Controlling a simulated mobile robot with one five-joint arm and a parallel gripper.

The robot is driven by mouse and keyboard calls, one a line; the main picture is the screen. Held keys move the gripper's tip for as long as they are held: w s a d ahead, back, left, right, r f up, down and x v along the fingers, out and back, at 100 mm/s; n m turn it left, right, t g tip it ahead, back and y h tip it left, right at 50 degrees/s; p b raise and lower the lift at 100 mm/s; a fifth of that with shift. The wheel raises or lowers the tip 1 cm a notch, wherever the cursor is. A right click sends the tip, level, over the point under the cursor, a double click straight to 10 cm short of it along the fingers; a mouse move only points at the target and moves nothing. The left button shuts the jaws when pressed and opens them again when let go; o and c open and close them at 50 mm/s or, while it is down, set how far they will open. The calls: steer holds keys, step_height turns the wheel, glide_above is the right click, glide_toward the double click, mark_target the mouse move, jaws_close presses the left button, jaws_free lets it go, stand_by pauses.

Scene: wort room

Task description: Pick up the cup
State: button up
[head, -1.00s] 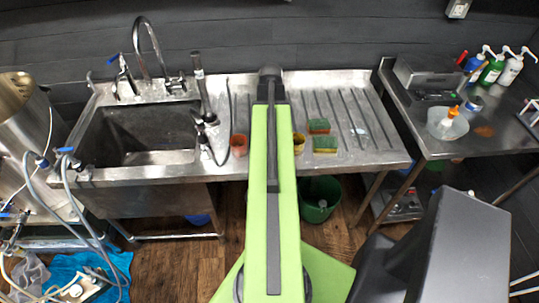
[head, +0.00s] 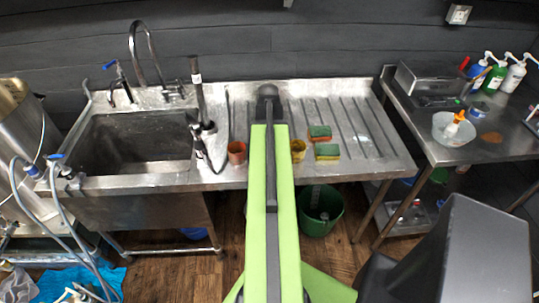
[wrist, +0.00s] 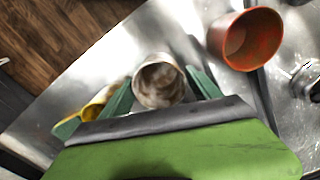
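A pale cup with brownish stains (wrist: 158,88) shows in the wrist view, its open mouth toward the camera. My gripper (wrist: 159,75) is open, with one green finger on either side of this cup; I cannot tell whether they touch it. In the head view my arm hides this cup and the gripper. An orange-red cup (wrist: 245,40) is to the right in the wrist view, and it stands on the steel drainboard in the head view (head: 236,152). A yellow cup (wrist: 97,104) is left of the gripper, partly hidden; it also shows in the head view (head: 298,151).
Two green-and-yellow sponges (head: 326,151) lie right of the yellow cup on the drainboard (head: 385,150). The sink basin (head: 135,145) and a black-handled sprayer (head: 199,95) are left. A side table (head: 480,125) holds bottles and a bowl. A green bucket (head: 321,208) stands below.

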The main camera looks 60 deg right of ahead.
steer(key=c, duration=1)
